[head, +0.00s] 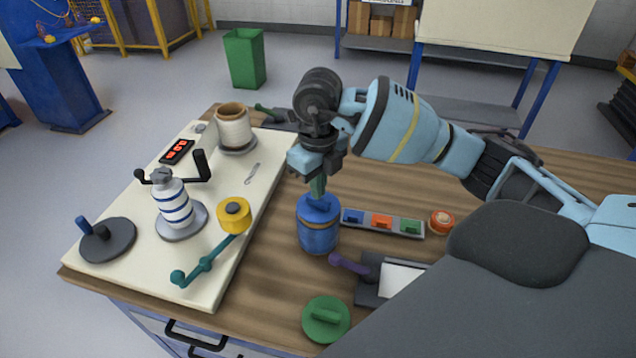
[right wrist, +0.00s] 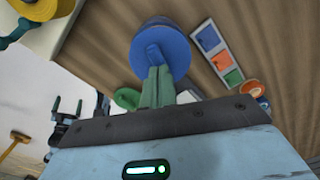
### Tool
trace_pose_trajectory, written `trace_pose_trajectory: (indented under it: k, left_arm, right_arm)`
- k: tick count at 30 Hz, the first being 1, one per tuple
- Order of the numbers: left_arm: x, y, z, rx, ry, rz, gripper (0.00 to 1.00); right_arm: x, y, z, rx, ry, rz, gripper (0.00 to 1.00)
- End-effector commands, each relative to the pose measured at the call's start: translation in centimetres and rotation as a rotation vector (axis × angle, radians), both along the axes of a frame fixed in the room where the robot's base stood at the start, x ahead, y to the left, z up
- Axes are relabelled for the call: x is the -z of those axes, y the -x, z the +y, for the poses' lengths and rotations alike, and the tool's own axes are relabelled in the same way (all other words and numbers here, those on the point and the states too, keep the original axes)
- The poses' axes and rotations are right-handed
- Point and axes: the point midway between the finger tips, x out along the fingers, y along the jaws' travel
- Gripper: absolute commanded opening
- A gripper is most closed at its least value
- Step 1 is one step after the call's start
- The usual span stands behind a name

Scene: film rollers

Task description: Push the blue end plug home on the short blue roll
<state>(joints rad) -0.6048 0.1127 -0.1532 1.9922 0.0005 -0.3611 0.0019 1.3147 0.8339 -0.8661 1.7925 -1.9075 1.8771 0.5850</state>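The short blue roll (head: 318,238) stands upright on the wooden bench, with a tan band round its upper part. The blue end plug (head: 308,207) sits on its top; how deep it sits cannot be told. My right gripper (head: 318,192) points straight down over the roll. In the right wrist view its green fingers (right wrist: 158,75) are close together on the bar handle of the blue end plug (right wrist: 178,50). The plug's disc hides most of the roll there. My left gripper (right wrist: 68,106) appears at the left of that view, fingers apart, empty, away from the roll.
A strip of blue, orange and green blocks (head: 383,222) lies right of the roll, beside an orange button (head: 442,221). A green plug (head: 326,319) lies in front. A cream board (head: 125,272) with a yellow roll (head: 234,215) and a teal-handled crank (head: 205,264) is left.

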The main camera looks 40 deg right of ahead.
Motion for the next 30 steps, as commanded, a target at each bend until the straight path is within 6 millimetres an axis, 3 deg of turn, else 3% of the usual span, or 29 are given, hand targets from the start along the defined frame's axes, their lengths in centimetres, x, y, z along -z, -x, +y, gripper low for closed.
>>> trace_pose_trajectory:
  k: [30]
  left_arm:
    - [0.43,0.36,-0.01,0.000,0.000,0.009,1.00]
  right_arm:
    - [0.80,0.01,0.00,0.000,0.000,0.001,0.00]
